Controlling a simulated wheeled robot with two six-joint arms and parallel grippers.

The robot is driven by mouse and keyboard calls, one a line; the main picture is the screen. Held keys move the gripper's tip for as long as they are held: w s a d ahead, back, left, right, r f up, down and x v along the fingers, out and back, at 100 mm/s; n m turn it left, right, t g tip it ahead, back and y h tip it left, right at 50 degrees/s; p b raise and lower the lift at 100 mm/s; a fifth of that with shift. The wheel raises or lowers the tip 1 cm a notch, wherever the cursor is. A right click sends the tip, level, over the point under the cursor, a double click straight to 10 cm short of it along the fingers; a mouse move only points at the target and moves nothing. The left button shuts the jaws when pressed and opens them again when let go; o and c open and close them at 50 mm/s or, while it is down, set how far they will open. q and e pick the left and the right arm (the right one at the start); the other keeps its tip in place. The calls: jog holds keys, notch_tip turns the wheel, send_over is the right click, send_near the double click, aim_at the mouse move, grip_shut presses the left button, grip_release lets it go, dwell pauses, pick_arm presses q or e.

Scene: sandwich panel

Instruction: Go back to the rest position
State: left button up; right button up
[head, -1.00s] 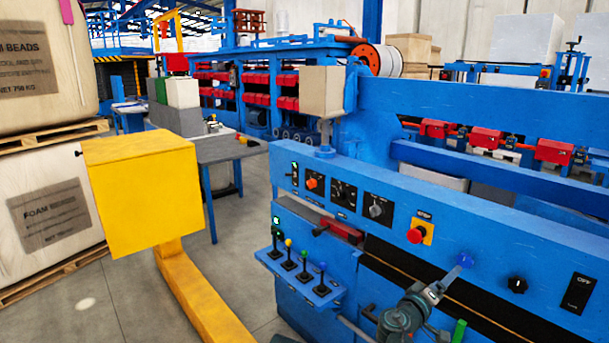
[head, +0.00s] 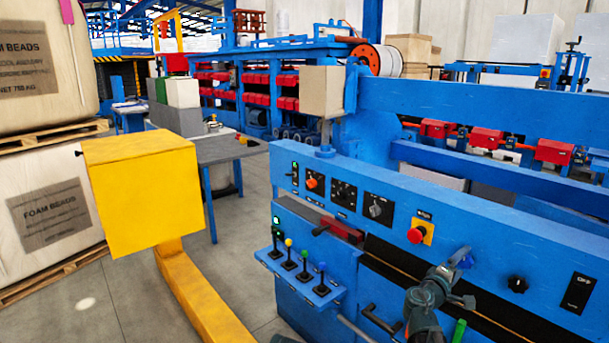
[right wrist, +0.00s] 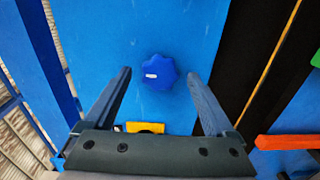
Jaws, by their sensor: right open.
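My right gripper (head: 456,266) is in front of the sloped blue control panel (head: 540,262), at the lower right of the head view. In the right wrist view its two fingers (right wrist: 159,76) are spread apart with nothing held between them. A blue lobed knob (right wrist: 158,70) on the panel shows between the fingertips, clear of both fingers in the picture. How far the tips are from the panel I cannot tell. In the head view the gripper partly covers this knob. My left gripper is not in view.
A red stop button (head: 416,235) on a yellow plate and a black knob (head: 517,284) sit on the panel. Several coloured-top levers (head: 290,265) stick out lower left. A yellow box on a post (head: 143,195) stands left.

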jog(key=n, duration=0.9)
jog(key=shift+f+n, duration=0.1)
jog(key=shift+n, duration=0.2)
jog(key=shift+s, duration=0.15)
